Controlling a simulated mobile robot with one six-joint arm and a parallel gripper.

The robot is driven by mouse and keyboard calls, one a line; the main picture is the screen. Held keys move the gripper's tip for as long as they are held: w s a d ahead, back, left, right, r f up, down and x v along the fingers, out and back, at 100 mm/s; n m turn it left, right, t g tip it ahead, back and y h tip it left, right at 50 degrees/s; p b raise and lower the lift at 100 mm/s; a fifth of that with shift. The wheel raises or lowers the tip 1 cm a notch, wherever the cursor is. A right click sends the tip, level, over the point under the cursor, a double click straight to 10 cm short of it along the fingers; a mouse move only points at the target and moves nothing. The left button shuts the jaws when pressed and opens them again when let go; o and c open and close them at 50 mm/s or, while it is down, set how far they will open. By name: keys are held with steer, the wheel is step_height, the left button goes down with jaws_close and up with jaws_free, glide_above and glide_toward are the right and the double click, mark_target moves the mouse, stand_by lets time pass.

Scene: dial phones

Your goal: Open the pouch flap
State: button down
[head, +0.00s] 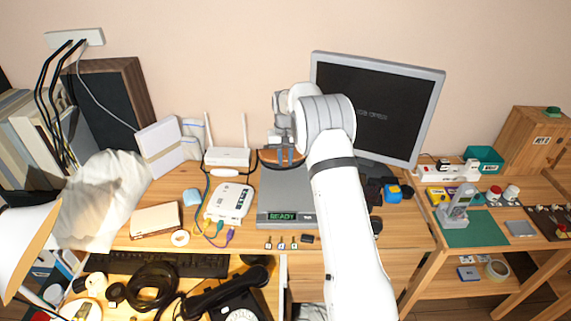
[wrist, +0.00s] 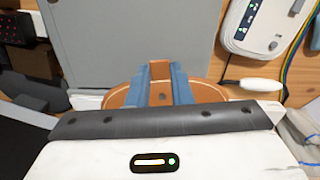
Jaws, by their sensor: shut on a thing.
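The pouch is a brown leather-like piece (head: 268,156) with a rounded edge, at the back of the grey device in the head view. It also shows in the wrist view (wrist: 205,92), spreading out on both sides of the fingers. My gripper (head: 285,154) reaches down over it with two blue-grey fingers. In the wrist view my gripper (wrist: 160,88) is shut on a narrow brown part of the pouch flap (wrist: 159,72), which shows between the fingers. A dark round spot is visible there. My wrist housing hides the near part of the pouch, and I cannot tell how far the flap is lifted.
The grey device (head: 290,196) with a lit READY display lies in front of the pouch. A white router (head: 228,156) and a white box with cables (head: 230,203) stand to the left. The monitor (head: 375,110) stands behind and right of my arm.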

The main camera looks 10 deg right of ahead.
steer(key=shift+w+d, duration=0.1)
steer(key=shift+w, duration=0.8)
steer(key=shift+r, duration=0.1)
stand_by(0.4)
steer(key=c, duration=1.3)
jaws_free()
step_height(320, 180, up, 8)
steer(key=shift+f+b, duration=0.1)
steer(key=shift+b, duration=0.35)
